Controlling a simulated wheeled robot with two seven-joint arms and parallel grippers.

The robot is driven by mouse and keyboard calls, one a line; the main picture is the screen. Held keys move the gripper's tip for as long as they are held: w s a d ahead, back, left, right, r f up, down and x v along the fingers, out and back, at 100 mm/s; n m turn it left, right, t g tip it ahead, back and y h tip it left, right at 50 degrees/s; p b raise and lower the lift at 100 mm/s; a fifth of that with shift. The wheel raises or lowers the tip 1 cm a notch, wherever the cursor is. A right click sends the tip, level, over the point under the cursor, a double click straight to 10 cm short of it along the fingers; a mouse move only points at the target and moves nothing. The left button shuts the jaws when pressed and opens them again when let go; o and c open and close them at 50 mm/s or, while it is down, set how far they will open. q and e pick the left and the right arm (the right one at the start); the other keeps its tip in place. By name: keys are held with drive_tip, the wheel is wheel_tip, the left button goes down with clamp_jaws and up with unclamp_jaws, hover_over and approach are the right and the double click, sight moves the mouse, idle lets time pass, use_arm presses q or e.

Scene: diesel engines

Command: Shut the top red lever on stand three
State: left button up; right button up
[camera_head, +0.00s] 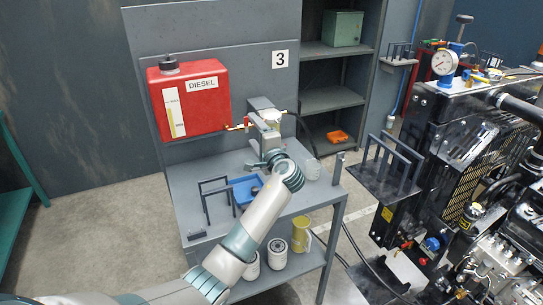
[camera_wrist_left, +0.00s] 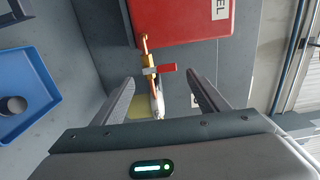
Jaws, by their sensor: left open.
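Stand three has a grey back panel with a "3" sign (camera_head: 280,58) and a red DIESEL tank (camera_head: 188,97), whose lower part shows in the left wrist view (camera_wrist_left: 182,18). A brass fitting (camera_wrist_left: 147,50) comes out of the tank. A small red lever (camera_wrist_left: 167,68) sits on it, lying crosswise to the brass line. My left gripper (camera_head: 256,140) is at the fitting, in front of the panel. In the left wrist view my left gripper (camera_wrist_left: 159,78) is open, with the lever seen between its fingertips; contact cannot be told. My right gripper is not in view.
The stand's table holds a blue tray (camera_head: 246,188) and a wire rack (camera_head: 215,197). Filters (camera_head: 276,254) and a yellow jug (camera_head: 301,234) stand on the lower shelf. A black engine (camera_head: 470,150) is at the right. Bare floor lies left of the stand.

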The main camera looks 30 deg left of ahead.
use_arm(q)
drive_tip(key=b+v, duration=0.3)
drive_tip(key=v, duration=1.1)
drive_tip(key=shift+s+d+b, duration=0.25)
drive_tip(key=shift+b, duration=0.15)
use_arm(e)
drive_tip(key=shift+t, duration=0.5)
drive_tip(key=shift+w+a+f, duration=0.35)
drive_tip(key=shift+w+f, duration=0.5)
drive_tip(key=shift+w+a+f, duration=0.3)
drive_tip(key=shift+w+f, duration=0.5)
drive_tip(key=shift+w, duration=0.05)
use_arm(q)
drive_tip(key=shift+f, duration=0.15)
